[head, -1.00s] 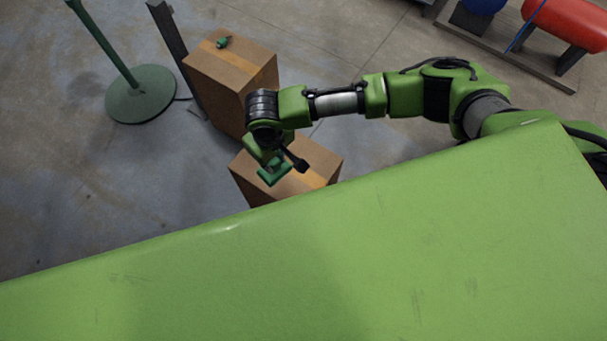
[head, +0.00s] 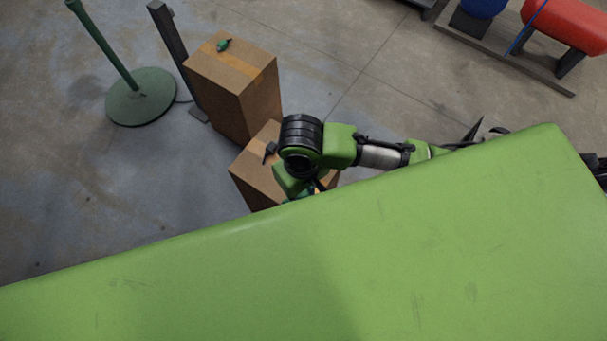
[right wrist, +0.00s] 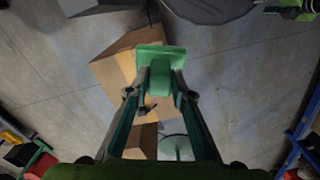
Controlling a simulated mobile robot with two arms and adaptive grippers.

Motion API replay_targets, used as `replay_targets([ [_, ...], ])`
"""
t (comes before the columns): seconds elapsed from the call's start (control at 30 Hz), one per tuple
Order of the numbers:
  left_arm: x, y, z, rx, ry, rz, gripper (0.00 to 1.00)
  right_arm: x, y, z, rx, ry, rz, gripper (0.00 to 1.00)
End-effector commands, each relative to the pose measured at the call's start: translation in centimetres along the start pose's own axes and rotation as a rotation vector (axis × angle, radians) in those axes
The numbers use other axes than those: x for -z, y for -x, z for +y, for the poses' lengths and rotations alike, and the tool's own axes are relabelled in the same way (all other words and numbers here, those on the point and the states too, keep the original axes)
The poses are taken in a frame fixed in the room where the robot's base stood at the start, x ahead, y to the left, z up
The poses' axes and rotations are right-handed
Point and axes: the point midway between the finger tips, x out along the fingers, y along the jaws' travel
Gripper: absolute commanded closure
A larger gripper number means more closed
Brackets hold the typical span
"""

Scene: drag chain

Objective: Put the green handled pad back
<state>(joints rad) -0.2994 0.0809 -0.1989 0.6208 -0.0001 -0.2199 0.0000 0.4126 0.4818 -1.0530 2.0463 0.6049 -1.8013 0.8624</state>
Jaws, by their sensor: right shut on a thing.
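The green handled pad (right wrist: 161,57) is between the fingertips of my right gripper (right wrist: 160,82) in the right wrist view. The gripper is shut on its handle, with the flat pad beyond the tips. In the head view my right gripper (head: 313,187) is over the right part of the lower cardboard box (head: 254,182), partly hidden by my wrist and the green body in front. The pad is mostly hidden there. My left gripper is not in view.
A taller cardboard box (head: 232,85) stands behind, with a small green object (head: 223,45) on top. A small black object (head: 270,150) lies on the lower box. A green stand (head: 140,96) and dark post (head: 172,45) are at the left.

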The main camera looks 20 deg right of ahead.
Motion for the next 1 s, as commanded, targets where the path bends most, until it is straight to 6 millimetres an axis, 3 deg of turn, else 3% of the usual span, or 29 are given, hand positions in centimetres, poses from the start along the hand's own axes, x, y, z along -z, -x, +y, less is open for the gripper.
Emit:
replay_targets([
  [0.1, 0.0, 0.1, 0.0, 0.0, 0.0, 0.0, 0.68, -0.8, 0.4, 0.2, -0.006, -0.026, 0.0, 0.95],
  [0.23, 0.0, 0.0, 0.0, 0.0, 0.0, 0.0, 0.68, -0.2, 0.1, 1.0, -0.014, -0.039, 0.001, 0.95],
  [0.6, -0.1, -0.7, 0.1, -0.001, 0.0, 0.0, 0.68, 7.0, -4.1, 5.7, -0.014, -0.039, -0.001, 0.95],
  [0.8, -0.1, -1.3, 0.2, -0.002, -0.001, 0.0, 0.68, 9.3, -7.7, 7.2, -0.013, -0.038, -0.001, 0.95],
  [1.0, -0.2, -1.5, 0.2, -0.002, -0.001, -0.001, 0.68, 10.3, -9.0, 7.8, -0.012, -0.036, 0.001, 0.95],
])
